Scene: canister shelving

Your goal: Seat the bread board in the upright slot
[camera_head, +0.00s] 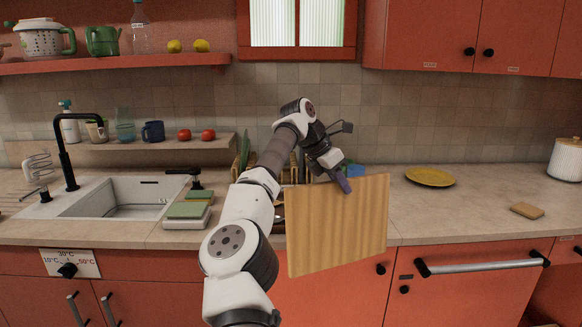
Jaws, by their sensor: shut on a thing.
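The bread board (340,228) is a flat, light-brown wooden square. It hangs upright and slightly tilted in front of the counter's front edge, its broad face towards the camera. My gripper (345,185) is shut on the board's top edge, near the middle. The slotted rack (290,172) stands on the counter behind my arm, with upright boards or plates at its left. My arm and the bread board hide most of it, so I cannot make out which slot is free.
A yellow plate (430,176) and a small wooden block (527,210) lie on the counter at right. A white canister (566,159) stands at far right. The counter between plate and block is clear.

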